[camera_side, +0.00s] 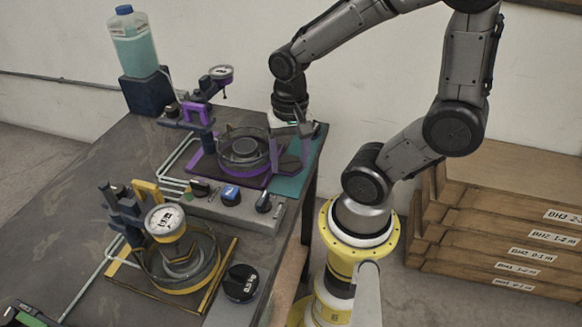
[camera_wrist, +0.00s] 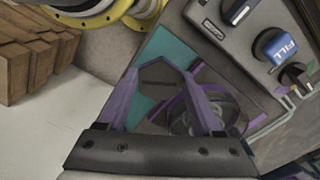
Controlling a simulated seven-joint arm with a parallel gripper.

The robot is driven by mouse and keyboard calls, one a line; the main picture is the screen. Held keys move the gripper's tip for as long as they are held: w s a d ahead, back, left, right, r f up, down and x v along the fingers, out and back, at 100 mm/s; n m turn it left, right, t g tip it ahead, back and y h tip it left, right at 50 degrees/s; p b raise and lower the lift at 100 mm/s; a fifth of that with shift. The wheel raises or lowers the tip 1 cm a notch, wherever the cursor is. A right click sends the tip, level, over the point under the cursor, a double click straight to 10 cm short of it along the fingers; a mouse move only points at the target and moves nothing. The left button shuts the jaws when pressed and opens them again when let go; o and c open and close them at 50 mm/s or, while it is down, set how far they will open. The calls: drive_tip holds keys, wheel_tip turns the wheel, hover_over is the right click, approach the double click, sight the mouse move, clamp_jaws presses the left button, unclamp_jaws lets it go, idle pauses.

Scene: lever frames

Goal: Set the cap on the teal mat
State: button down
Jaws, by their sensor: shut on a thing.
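My gripper (camera_wrist: 160,82) has two purple fingers and is shut on a dark grey, six-sided piece, which I take to be the cap (camera_wrist: 164,80). In the wrist view the cap lies between the fingertips, over the teal mat (camera_wrist: 168,47) and hiding part of it. The teal mat also shows in the side view (camera_side: 288,186), at the right edge of the bench beside the purple-edged station. There my gripper (camera_side: 292,158) is over the mat's back part. I cannot make out the cap clearly there, nor whether it touches the mat.
A round dark vessel (camera_side: 243,150) on the purple-edged base stands left of my gripper. A grey control panel (camera_side: 229,201) with knobs lies in front. A yellow-edged station (camera_side: 178,262) and a black weight (camera_side: 241,283) are nearer. A jug (camera_side: 134,42) stands at the back left.

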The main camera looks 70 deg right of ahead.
sight(290, 165)
drive_tip(key=shift+f, duration=1.55)
drive_tip(key=shift+c, duration=1.7)
unclamp_jaws()
drive_tip(key=shift+f, duration=0.15)
drive_tip(key=a+r+n+t, duration=0.2)
drive_tip(key=r+n, duration=0.4)
drive_tip(key=r, duration=0.1)
drive_tip(key=a+r+n+t, duration=0.2)
drive_tip(key=r+n+t, duration=0.1)
drive_tip(key=r+n, duration=0.3)
wheel_tip(290, 165, up, 3)
drive_tip(key=shift+s+a+f+t, duration=0.2)
drive_tip(key=shift+s+a+t, duration=0.05)
drive_tip(key=shift+a+t, duration=0.05)
